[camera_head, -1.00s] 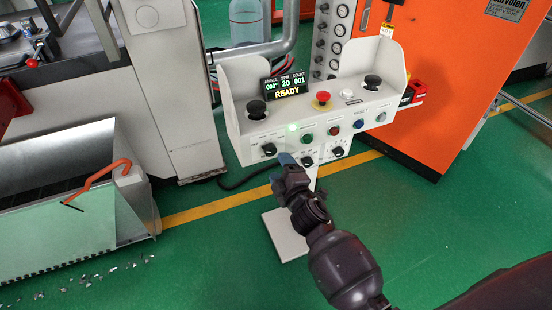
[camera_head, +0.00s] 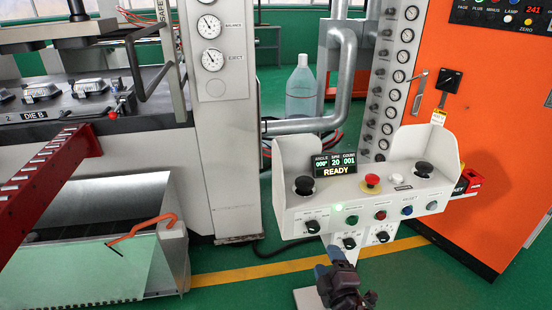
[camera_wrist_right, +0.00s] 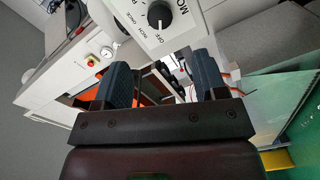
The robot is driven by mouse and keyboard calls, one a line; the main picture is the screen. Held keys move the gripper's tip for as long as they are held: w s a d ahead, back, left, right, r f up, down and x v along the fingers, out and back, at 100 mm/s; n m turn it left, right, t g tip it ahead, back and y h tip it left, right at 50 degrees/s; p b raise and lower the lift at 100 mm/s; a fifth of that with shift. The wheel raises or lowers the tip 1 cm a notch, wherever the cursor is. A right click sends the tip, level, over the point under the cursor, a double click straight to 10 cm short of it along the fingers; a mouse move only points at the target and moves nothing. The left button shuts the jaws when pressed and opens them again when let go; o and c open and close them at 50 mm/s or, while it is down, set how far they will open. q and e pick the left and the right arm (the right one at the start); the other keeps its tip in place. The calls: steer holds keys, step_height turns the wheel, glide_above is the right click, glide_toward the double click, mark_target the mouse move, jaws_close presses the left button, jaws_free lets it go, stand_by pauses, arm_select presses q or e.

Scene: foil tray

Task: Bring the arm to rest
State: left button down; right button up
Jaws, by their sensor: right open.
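My right gripper (camera_head: 330,268) shows at the bottom of the head view, in front of and below the control box (camera_head: 340,212) on its stand. In the right wrist view my right gripper (camera_wrist_right: 160,85) has its two blue-grey fingers wide apart with nothing between them. A knob (camera_wrist_right: 159,15) marked off, inch and once shows just beyond the fingers, apart from them. The box's display (camera_head: 335,165) reads READY, and a green light is lit on its front. My left gripper is in neither view.
A press (camera_head: 217,120) with gauges stands at the left. An orange cabinet (camera_head: 500,150) stands at the right. Green floor is open at the lower right.

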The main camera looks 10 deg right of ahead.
steer(key=s+d+f+m+g+p, duration=0.1)
steer(key=s+m, duration=0.3)
steer(key=s, duration=0.5)
steer(key=s+d+f+m+g+p, duration=0.1)
steer(key=s+d+f+m+g, duration=0.1)
steer(key=s, duration=0.7)
steer(key=s+d+f+m+g+p, duration=0.2)
steer(key=s+d+m+g, duration=0.1)
steer(key=s+m, duration=0.4)
steer(key=shift+s+d+g+h, duration=0.3)
steer(key=shift+s+d, duration=0.2)
steer(key=shift+s, duration=0.55)
steer(key=shift+f, duration=0.1)
